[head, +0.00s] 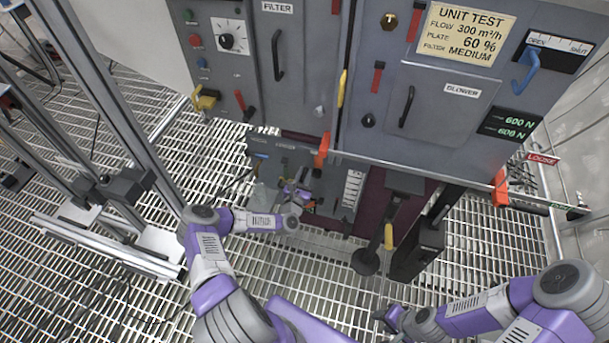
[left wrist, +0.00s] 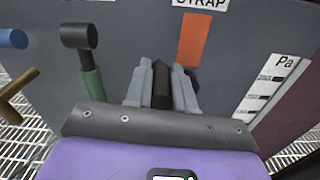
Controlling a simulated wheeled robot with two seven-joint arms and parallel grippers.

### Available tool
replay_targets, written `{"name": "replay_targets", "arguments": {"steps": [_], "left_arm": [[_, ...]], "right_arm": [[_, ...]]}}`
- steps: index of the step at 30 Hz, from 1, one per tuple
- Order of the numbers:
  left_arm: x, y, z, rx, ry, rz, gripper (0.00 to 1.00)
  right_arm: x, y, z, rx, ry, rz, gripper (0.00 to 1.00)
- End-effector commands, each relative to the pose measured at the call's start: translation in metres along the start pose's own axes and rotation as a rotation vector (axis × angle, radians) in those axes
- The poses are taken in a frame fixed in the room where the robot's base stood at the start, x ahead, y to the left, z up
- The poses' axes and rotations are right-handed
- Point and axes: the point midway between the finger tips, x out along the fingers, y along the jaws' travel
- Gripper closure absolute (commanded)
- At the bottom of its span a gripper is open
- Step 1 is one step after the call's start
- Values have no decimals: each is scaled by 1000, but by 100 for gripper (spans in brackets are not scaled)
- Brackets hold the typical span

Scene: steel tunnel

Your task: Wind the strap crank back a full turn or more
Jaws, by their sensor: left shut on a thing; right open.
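My left gripper (head: 296,193) is down at the low grey panel under the cabinet. In the left wrist view its two grey fingers (left wrist: 160,82) are shut on the dark grip of the strap crank (left wrist: 161,86), just below the STRAP label (left wrist: 200,4). An orange strap piece (left wrist: 194,40) rises behind the fingers. The crank's arm and pivot are mostly hidden by my gripper. My right gripper (head: 385,319) is open, low at the front right, away from the panel.
A green handle with a dark head (left wrist: 90,62), a blue knob (left wrist: 12,38) and a brass tee handle (left wrist: 14,96) lie left of the crank. A Pa scale (left wrist: 268,90) stands right. A black pedal-like post (head: 375,240) stands on the grating floor.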

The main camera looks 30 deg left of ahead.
Motion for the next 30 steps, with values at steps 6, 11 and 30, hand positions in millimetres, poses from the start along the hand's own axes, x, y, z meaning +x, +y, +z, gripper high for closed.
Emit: {"name": "replay_targets", "arguments": {"steps": [6, 11, 30], "left_arm": [[-1, 1, -2, 1, 5, 2, 100], [-1, 1, -2, 2, 5, 2, 66], [-50, 1, 0, -1, 6, 1, 66]], "right_arm": [[0, 0, 0, 0, 0, 0, 57], [0, 0, 0, 0, 0, 0, 57], [-15, -6, 1, 0, 0, 0, 57]]}}
